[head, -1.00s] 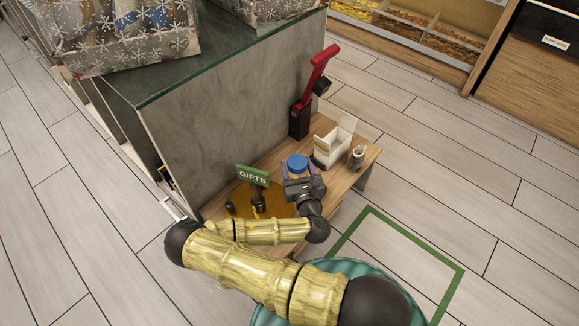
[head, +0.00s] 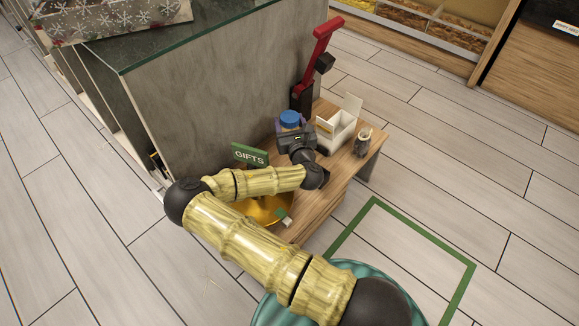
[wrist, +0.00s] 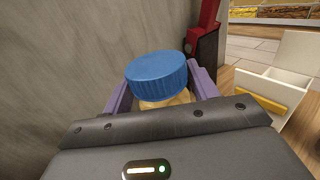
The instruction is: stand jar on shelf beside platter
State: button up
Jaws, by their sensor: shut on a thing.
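The jar has a blue ribbed lid (wrist: 157,72) with a pale yellowish body below it. The jar (head: 290,119) is between the purple fingers of my gripper (head: 289,127), which is shut on it. In the wrist view the fingers of my gripper (wrist: 160,92) clasp the jar's sides; it looks upright. Its base is hidden, so I cannot tell if it touches the wooden shelf (head: 346,165). The golden platter (head: 262,209) lies on the shelf, nearer and left of the jar, partly hidden by my arm.
A red-handled device (head: 316,62) stands behind. A green GIFTS sign (head: 249,154) is beside the platter. A grey panel (head: 215,95) borders the shelf.

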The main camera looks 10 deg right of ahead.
jog(key=shift+w+d+r, duration=0.1)
jog(key=shift+w+r, duration=0.1)
jog(key=shift+w, duration=0.35)
jog(key=shift+f+b, duration=1.4)
jog(key=shift+f, duration=1.1)
jog(key=shift+f+b, duration=1.5)
jog(key=shift+f, duration=1)
jog(key=shift+f, duration=0.2)
jog(key=o, duration=1.2)
jog(key=shift+s+r, duration=0.1)
jog(key=shift+r, duration=0.1)
